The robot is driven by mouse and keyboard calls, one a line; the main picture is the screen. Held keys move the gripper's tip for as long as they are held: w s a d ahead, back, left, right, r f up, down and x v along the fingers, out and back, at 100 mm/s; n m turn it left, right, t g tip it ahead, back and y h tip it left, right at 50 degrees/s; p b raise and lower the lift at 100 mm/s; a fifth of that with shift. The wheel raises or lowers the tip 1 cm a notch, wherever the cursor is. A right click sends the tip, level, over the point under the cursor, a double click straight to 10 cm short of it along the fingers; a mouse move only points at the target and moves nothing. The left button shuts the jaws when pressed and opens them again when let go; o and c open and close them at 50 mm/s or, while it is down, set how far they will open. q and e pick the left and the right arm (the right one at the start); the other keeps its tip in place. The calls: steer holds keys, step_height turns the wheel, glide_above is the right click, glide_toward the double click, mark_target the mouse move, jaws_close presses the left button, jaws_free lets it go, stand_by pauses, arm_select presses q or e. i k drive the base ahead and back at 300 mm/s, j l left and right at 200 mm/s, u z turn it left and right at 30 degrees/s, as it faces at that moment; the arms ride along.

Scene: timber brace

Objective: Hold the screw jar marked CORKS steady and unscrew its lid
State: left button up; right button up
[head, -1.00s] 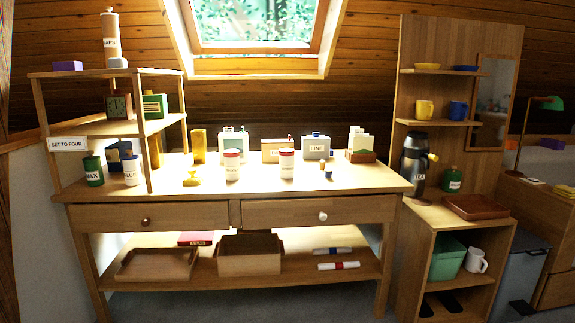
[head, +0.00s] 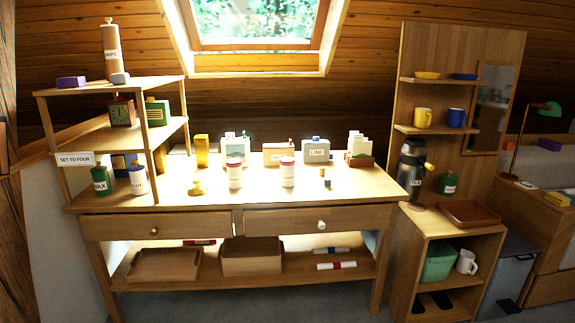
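Two white jars with red lids stand upright and apart on the desk top: a left jar (head: 234,175) and a right jar (head: 287,174). Each has a label on its front, but the lettering is too small to read, so I cannot tell which one is marked CORKS. Both lids are on. Neither of my grippers is in view, and nothing touches the jars.
A yellow stamp-like object (head: 196,188) sits left of the jars, and small blocks (head: 326,180) right of them. Boxes and a LINE canister (head: 316,150) stand behind. WAX (head: 101,178) and GLUE (head: 137,179) containers stand at left. The desk's front strip (head: 260,197) is clear.

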mark_target(286, 172)
steer(key=i+l, duration=0.15)
steer(key=i, duration=0.3)
steer(key=i+l, duration=0.1)
steer(key=i, duration=0.35)
